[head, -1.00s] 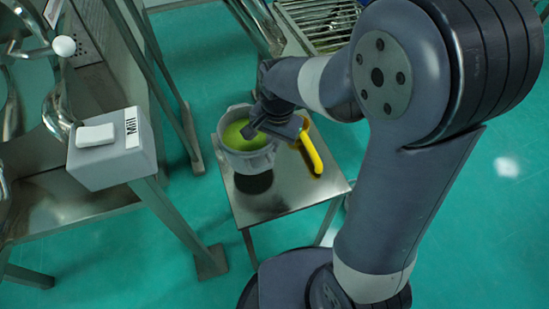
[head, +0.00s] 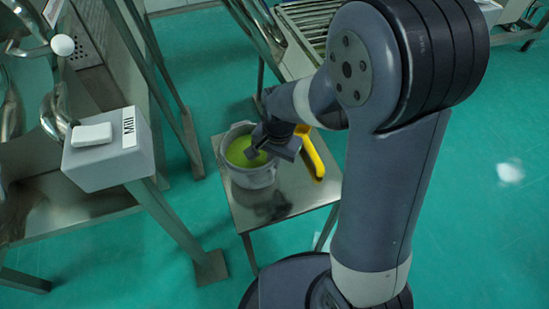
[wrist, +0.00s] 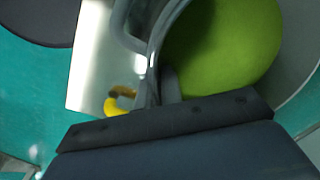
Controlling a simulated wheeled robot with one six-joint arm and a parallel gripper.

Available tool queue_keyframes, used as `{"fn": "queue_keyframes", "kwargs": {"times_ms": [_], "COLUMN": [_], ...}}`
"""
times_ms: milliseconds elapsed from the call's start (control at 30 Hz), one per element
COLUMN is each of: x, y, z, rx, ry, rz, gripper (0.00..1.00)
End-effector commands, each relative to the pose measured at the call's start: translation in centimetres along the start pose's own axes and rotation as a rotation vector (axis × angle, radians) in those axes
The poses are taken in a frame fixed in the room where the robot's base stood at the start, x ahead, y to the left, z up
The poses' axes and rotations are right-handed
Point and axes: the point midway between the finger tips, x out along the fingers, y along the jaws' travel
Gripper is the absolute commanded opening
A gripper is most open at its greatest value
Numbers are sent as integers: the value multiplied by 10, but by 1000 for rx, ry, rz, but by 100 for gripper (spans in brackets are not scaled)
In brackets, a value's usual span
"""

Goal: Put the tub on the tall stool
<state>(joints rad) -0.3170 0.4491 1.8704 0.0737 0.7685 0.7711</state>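The tub (head: 252,177) is grey with green contents, and its rim also shows in the wrist view (wrist: 158,48). It seems to hang a little above a square steel-topped stool (head: 318,199), as its dark shadow lies apart from its base. My gripper (head: 258,153) is at the tub's right side. In the wrist view my gripper (wrist: 160,88) has its fingers on both sides of the tub's wall and looks shut on it. The arm hides part of the scene. I cannot tell whether this stool is the tall one.
A yellow curved thing (head: 312,157) lies on the stool right of the tub. A grey box marked "Mill" (head: 105,155) and steel machine frames stand at left. A roller-like rack (head: 308,25) is behind.

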Motion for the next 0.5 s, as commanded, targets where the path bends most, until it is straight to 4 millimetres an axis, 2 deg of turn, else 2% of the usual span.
{"fn": "queue_keyframes", "kwargs": {"times_ms": [33,200,500], "x": [0,0,-4], "y": [0,0,0], "z": [0,0,0], "rx": [0,0,0], "ry": [0,0,1], "rz": [0,0,0], "gripper": [11,24,24]}}
